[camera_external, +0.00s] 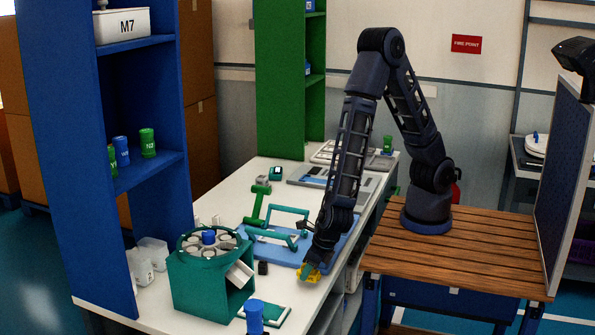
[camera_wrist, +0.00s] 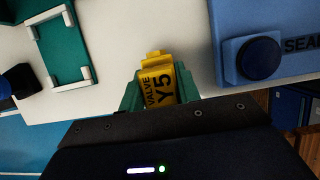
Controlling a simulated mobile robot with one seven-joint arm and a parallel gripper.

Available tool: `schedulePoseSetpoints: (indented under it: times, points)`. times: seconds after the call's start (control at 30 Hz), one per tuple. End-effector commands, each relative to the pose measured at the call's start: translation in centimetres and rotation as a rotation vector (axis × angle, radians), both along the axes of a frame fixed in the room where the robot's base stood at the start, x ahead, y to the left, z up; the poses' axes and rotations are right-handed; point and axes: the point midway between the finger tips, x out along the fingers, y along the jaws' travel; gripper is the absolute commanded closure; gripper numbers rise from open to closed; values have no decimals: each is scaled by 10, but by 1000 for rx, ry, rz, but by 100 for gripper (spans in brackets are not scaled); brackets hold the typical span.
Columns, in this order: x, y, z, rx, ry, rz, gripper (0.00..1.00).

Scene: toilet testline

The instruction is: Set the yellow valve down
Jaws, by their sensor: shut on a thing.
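The yellow valve (camera_external: 309,273), marked "VALVE Y5" in the wrist view (camera_wrist: 160,86), is held in my gripper (camera_external: 314,262). In the wrist view my gripper (camera_wrist: 159,92) has its green fingers closed on both sides of the valve, with the label facing the camera. The valve is low over the white bench (camera_external: 345,215), near its front edge. I cannot tell whether its underside touches the bench.
A green flat frame with white end pieces (camera_wrist: 56,77) lies left of the valve. A blue block marked "SEAL" (camera_wrist: 290,66) with a dark round knob is right. A teal rack (camera_external: 211,290) and a blue cylinder (camera_external: 254,317) stand left. Bare white bench lies between.

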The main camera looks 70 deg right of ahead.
Motion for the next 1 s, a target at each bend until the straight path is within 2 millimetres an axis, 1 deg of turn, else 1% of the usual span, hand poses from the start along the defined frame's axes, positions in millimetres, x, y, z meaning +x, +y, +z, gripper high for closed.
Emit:
schedulePoseSetpoints:
  times: [0.13, 0.27, 0.7, 0.73, 0.8, 0.83, 1.0]
  points:
    - [-1, 0, -20, -4, 1, 1, 94]
    - [0, 0, -31, -2, 1, 0, 94]
    - [0, 0, -36, -1, 0, 0, 94]
    - [0, 0, -36, -1, 0, -1, 63]
    - [0, 0, -35, -1, 0, -1, 50]
    - [0, 0, -35, -1, 0, -1, 46]
    - [0, 0, -35, -1, 0, 0, 46]
